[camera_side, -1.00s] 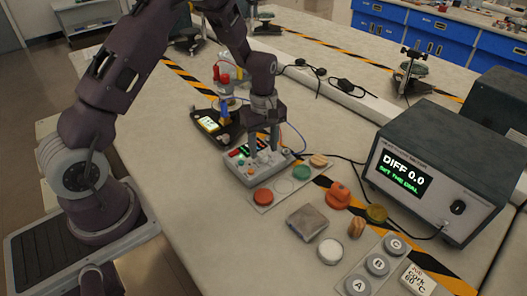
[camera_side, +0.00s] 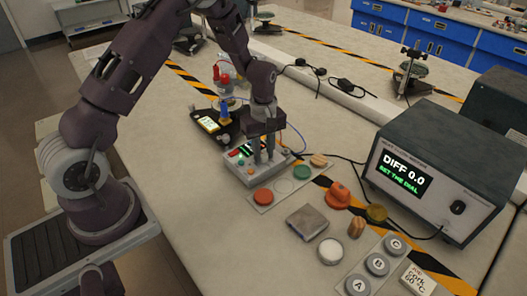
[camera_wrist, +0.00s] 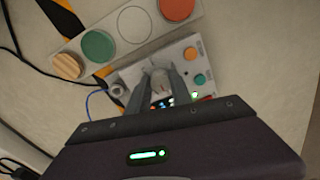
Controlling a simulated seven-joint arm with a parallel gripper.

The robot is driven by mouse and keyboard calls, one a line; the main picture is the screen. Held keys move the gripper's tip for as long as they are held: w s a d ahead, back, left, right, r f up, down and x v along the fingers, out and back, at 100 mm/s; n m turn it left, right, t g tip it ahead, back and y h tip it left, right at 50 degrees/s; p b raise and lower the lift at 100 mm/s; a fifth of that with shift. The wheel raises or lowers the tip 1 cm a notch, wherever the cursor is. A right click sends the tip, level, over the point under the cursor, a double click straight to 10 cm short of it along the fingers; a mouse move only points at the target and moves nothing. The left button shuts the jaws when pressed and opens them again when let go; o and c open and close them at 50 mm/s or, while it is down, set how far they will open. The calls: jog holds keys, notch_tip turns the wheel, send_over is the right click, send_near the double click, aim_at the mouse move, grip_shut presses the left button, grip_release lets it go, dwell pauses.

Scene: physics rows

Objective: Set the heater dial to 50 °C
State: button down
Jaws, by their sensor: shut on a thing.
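The heater control box (camera_side: 240,176) is a light grey unit on the bench, with a small lit display and coloured buttons. My gripper (camera_side: 264,157) points down over its right part, fingers shut on the heater dial. In the wrist view the dial (camera_wrist: 160,85) shows grey between the two fingers of my gripper (camera_wrist: 158,82). An orange button (camera_wrist: 191,53) and a teal button (camera_wrist: 199,79) sit beside it on the box. The dial's pointer and scale are hidden by the fingers. The instrument screen (camera_side: 403,174) reads "DIFF 0.0" and "SET THE DIAL".
A strip (camera_side: 283,193) with an orange disc, a green disc, a cork disc and an empty ring lies in front of the box. A metal block (camera_side: 307,222), a white pot (camera_side: 330,251) and lettered pads (camera_side: 378,264) lie further front. A card (camera_side: 418,281) reads "cork 60 °C".

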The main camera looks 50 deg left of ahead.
jog(key=m, duration=0.9)
jog(key=shift+r, duration=0.1)
jog(key=m, duration=0.4)
jog(key=shift+a+m, duration=0.1)
jog(key=shift+m, duration=2)
jog(key=c, duration=1.1)
grip_release()
jog(key=shift+c, duration=0.2)
